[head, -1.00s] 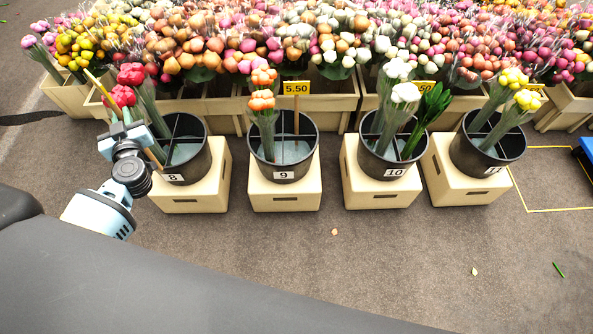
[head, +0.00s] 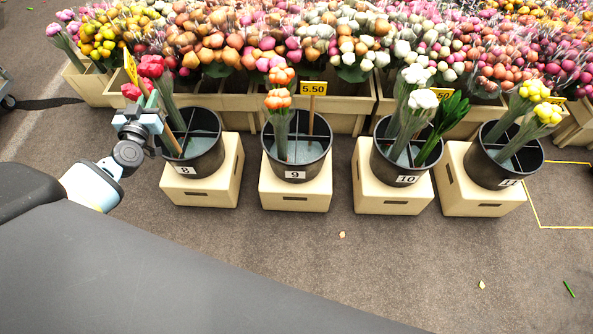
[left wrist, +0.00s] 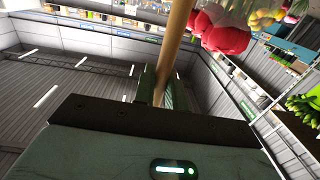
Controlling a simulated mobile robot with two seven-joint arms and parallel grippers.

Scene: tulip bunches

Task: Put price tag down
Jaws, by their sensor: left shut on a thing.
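The price tag (head: 130,66) is a small yellow card on a wooden stick, at the upper left of the head view. My left gripper (head: 142,118) is shut on its stick. The stick (head: 171,138) slants down to the right into black bucket 8 (head: 195,172); its lower end is hard to make out. In the left wrist view, the stick (left wrist: 176,45) rises from between the fingers; the card is out of that picture. Red tulips (head: 150,66) stand in bucket 8, right beside the tag; a red bloom also shows in the left wrist view (left wrist: 222,36). My right gripper is not in view.
Buckets 9 (head: 296,168), 10 (head: 399,170) and 11 (head: 497,172) stand to the right on cream crates. Bucket 9 holds orange tulips and a 5.50 tag (head: 313,88). Wooden boxes of tulips fill the back. The floor in front is clear except for small scraps.

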